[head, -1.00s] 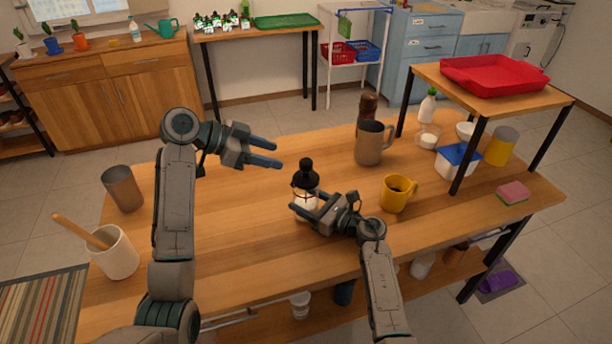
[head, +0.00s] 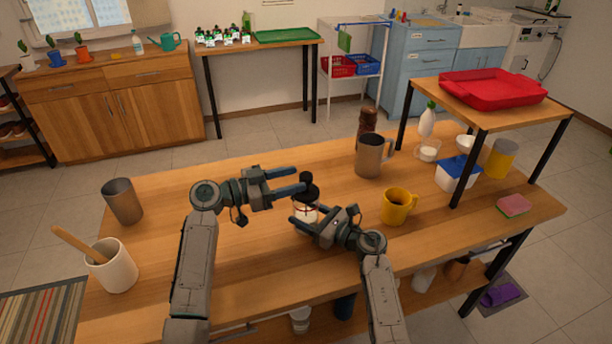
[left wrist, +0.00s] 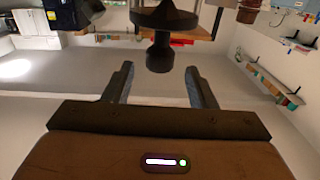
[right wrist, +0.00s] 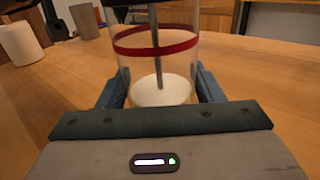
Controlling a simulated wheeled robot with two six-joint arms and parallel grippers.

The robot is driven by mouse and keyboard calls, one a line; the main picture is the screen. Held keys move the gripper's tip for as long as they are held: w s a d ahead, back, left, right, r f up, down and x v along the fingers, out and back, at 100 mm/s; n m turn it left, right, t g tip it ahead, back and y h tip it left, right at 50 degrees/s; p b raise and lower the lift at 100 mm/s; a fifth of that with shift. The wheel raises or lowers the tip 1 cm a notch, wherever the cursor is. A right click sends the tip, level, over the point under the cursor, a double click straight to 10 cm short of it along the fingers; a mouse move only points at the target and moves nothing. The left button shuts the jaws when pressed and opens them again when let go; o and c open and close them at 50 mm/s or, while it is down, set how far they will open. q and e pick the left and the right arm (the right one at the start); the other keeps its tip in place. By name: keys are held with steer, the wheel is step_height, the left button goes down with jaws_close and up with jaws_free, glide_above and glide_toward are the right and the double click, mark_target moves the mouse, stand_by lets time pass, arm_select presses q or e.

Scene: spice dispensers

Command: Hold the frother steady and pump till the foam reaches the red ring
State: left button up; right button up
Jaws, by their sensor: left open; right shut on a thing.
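The frother (head: 306,207) stands upright on the table, a clear glass with a black lid and knob. In the right wrist view its red ring (right wrist: 155,42) circles the glass, with white liquid (right wrist: 162,91) low at the bottom, well below the ring, and a thin rod inside. My right gripper (head: 299,218) is shut on the glass, one finger on each side. My left gripper (head: 302,183) is open at the height of the plunger knob (left wrist: 158,52). In the left wrist view the knob is just beyond and between the spread fingertips (left wrist: 158,75).
A yellow mug (head: 396,207) stands to the right of the frother, a metal pitcher (head: 370,157) behind it. A metal cup (head: 122,201) and a white crock (head: 112,268) stand at the left. A small raised shelf holds a red tray (head: 491,88).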

mark_target(306, 174)
arm_select(q)
steer(key=shift+x, duration=2.1)
steer(key=shift+c, duration=0.4)
